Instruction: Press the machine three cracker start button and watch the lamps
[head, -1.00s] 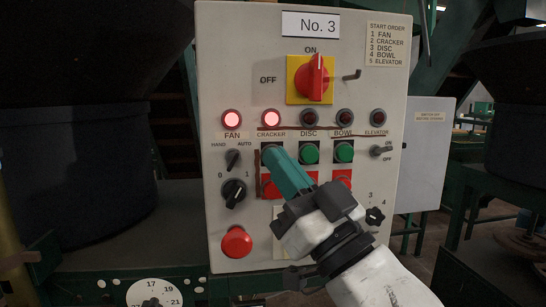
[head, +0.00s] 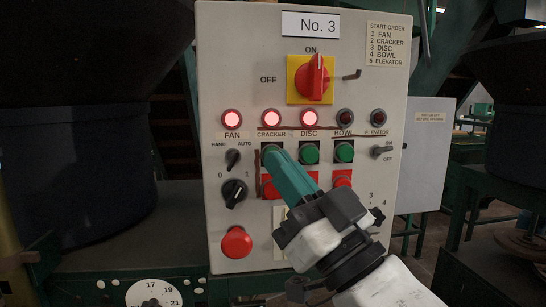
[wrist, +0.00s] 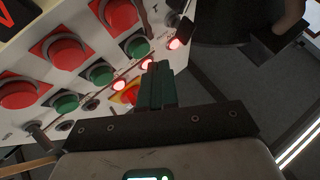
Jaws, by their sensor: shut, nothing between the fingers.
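The grey No. 3 control panel (head: 225,60) stands upright in front of me. My gripper (head: 272,152) is shut and empty, its teal fingers over the CRACKER start button place, hiding that button in the head view. The wrist view shows a green button (wrist: 137,46), apparently CRACKER's, close beside my fingertips (wrist: 157,70); I cannot tell whether they touch. The FAN lamp (head: 232,118), CRACKER lamp (head: 271,118) and DISC lamp (head: 309,118) glow. The BOWL lamp (head: 345,118) and ELEVATOR lamp (head: 378,118) are dark.
Green DISC (head: 309,154) and BOWL (head: 344,152) buttons sit close right of my fingers. A red mushroom button (head: 236,242) is at lower left. The red main switch (head: 312,78) points to ON. A numbered dial (head: 153,294) is below the panel.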

